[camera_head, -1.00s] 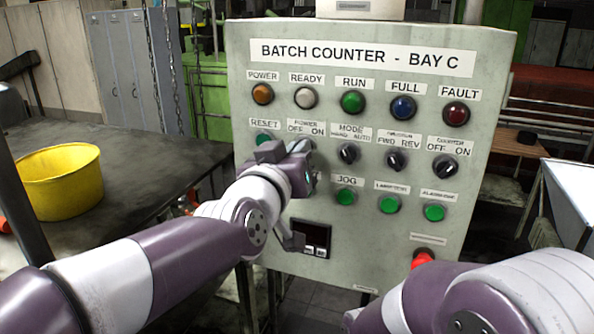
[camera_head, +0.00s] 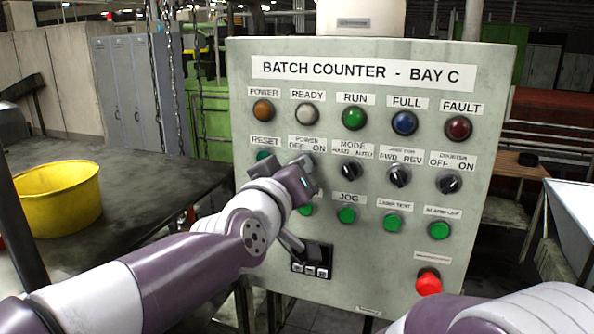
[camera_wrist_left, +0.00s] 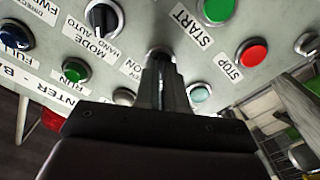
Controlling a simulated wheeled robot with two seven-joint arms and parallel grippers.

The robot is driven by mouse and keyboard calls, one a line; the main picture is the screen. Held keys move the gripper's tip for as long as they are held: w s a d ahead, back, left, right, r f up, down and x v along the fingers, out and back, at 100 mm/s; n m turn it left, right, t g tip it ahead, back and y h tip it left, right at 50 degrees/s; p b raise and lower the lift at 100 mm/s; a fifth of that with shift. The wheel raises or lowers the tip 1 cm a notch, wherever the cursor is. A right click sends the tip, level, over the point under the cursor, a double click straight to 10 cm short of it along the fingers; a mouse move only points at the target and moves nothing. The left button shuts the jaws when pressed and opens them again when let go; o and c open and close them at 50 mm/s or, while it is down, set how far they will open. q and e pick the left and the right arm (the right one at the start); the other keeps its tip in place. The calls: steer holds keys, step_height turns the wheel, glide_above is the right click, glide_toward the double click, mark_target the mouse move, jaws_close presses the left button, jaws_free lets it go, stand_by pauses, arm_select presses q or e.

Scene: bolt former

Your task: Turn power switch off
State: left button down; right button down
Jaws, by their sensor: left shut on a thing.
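The grey panel (camera_head: 400,275) reads "BATCH COUNTER - BAY C". Its power switch sits under the "POWER OFF ON" label (camera_head: 307,143), left of the mode switch (camera_head: 352,172). My left gripper (camera_head: 306,164) is at the power switch and hides nearly all of it. In the left wrist view the narrow fingers (camera_wrist_left: 160,62) are together, shut on the power switch knob, with the "ON" label (camera_wrist_left: 131,68) beside them. The knob's angle is hidden. The orange power lamp (camera_head: 263,111) is above and to the left. My right gripper is out of view; only that arm shows.
The reset button (camera_head: 264,156) is close to the left gripper. Green START (camera_wrist_left: 218,10) and red STOP (camera_wrist_left: 252,53) buttons are nearby in the wrist view. A red mushroom button (camera_head: 428,282) is low right. A yellow bucket (camera_head: 60,195) stands on the left table.

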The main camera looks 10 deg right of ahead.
arm_select(q)
steer(key=c, duration=1.2)
jaws_free()
steer(key=v, duration=1.2)
steer(key=shift+s+a, duration=0.1)
steer(key=shift+s, duration=0.05)
